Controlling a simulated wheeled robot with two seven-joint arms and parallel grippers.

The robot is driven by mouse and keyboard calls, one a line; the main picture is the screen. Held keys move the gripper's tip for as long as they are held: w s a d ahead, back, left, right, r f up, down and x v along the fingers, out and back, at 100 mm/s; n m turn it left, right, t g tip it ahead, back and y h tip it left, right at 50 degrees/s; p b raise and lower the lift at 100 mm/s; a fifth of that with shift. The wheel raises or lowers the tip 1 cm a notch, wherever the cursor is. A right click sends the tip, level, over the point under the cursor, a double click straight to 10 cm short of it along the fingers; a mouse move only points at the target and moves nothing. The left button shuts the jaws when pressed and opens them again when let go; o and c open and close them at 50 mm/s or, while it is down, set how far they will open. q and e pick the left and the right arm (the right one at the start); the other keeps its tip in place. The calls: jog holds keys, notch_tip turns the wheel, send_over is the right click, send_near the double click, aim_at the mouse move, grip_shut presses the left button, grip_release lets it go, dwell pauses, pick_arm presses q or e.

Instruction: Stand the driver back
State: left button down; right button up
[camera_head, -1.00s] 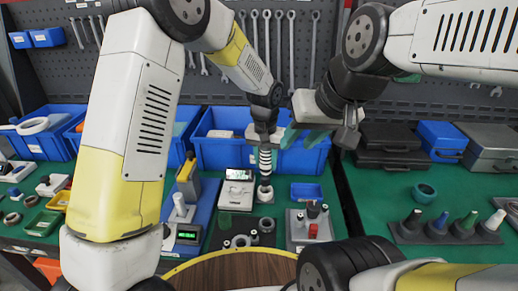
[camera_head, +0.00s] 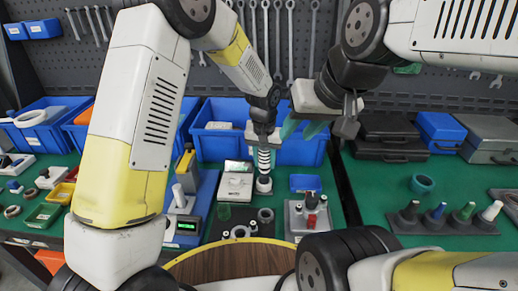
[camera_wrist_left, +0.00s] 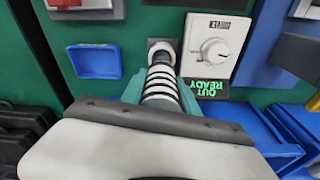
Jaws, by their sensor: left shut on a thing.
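The driver (camera_head: 264,160), a slim rod with black and white bands, is upright in the head view. It also shows in the left wrist view (camera_wrist_left: 160,90). My left gripper (camera_head: 263,136) is shut on its upper part; its teal fingers (camera_wrist_left: 158,92) lie either side of it. The driver's lower end meets a small pale round holder (camera_head: 264,185) on the bench. I cannot tell how deep it sits in it.
Large blue bins (camera_head: 215,147) stand behind.

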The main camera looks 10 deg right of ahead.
pick_arm(q)
jog(key=shift+f, duration=0.1)
jog(key=shift+f, duration=0.4)
jog(key=shift+f, duration=0.8)
dwell(1.2)
jog(key=c, duration=0.8)
grip_release()
jog(key=shift+c, duration=0.2)
jog(key=shift+r, duration=4.5)
